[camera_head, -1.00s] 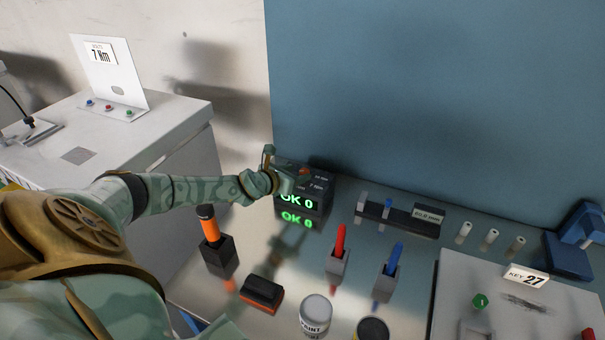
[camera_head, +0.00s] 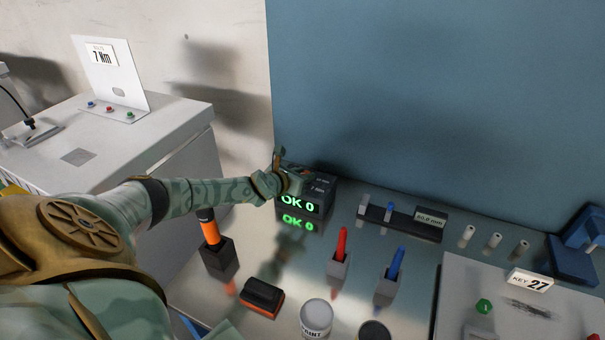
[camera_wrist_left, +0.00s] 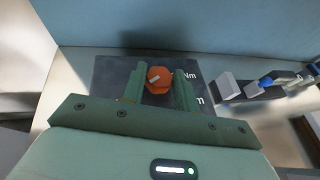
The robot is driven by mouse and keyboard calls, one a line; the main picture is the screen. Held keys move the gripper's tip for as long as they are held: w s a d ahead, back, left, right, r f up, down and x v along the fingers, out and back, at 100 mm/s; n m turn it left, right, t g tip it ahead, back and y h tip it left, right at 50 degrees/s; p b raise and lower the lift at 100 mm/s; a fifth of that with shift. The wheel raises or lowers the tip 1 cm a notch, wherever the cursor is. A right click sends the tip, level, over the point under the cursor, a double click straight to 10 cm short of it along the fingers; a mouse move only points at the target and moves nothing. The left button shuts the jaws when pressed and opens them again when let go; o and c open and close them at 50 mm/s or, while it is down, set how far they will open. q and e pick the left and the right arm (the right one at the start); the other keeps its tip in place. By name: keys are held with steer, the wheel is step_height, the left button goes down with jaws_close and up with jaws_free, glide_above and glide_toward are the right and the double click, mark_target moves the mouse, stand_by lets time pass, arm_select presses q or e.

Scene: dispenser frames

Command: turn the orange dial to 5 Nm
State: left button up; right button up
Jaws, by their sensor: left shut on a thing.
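The orange dial (camera_wrist_left: 158,77) sits on top of a dark box (camera_wrist_left: 108,75) in the left wrist view, with a pale pointer mark on its face. Some "Nm" lettering shows to its right, partly covered by a finger; I cannot read the set value. My left gripper (camera_wrist_left: 159,88) is over the box with its two green fingers on either side of the dial, shut on it. In the head view my left gripper (camera_head: 291,178) is at the top of the dark box (camera_head: 318,199), whose front display reads "OK 0" in green. My right gripper is not in view.
A dark rack (camera_head: 402,219) is right of the box. A blue panel rises behind.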

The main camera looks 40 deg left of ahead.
arm_select(q)
steer(key=n+y+p, duration=0.1)
steer(key=p, duration=0.1)
steer(key=n+y+p, duration=0.1)
steer(key=y+p, duration=0.1)
steer(key=n+g+y+p, duration=0.1)
steer(key=n+p, duration=0.1)
steer(key=shift+d+r+y+p, duration=0.2)
steer(key=shift+d+y+p, duration=0.1)
steer(key=shift+d+p, duration=0.1)
steer(key=shift+w+f+n+g+y, duration=0.1)
steer(key=shift+n+g+y, duration=0.2)
steer(key=shift+n+y, duration=0.15)
steer(key=shift+n+g+y, duration=0.3)
steer(key=shift+n+y, duration=0.05)
steer(key=shift+n, duration=0.1)
steer(key=shift+w+d+f+n+g+y, duration=0.1)
steer(key=shift+n+g+y, duration=0.2)
steer(key=shift+n+y, duration=0.15)
steer(key=shift+d+f+n+g+y, duration=0.1)
steer(key=shift+n+g+y, duration=0.2)
steer(key=shift+n+y, duration=0.15)
steer(key=shift+w+f+n+g+y+b, duration=0.1)
steer(key=shift+n+g+y+b, duration=0.75)
steer(key=shift+n+g, duration=0.2)
steer(key=shift+n+g+y+b, duration=0.55)
steer(key=shift+n+g+b, duration=0.2)
steer(key=shift+n+g, duration=0.15)
steer(key=shift+r, duration=0.2)
steer(key=shift+w, duration=0.1)
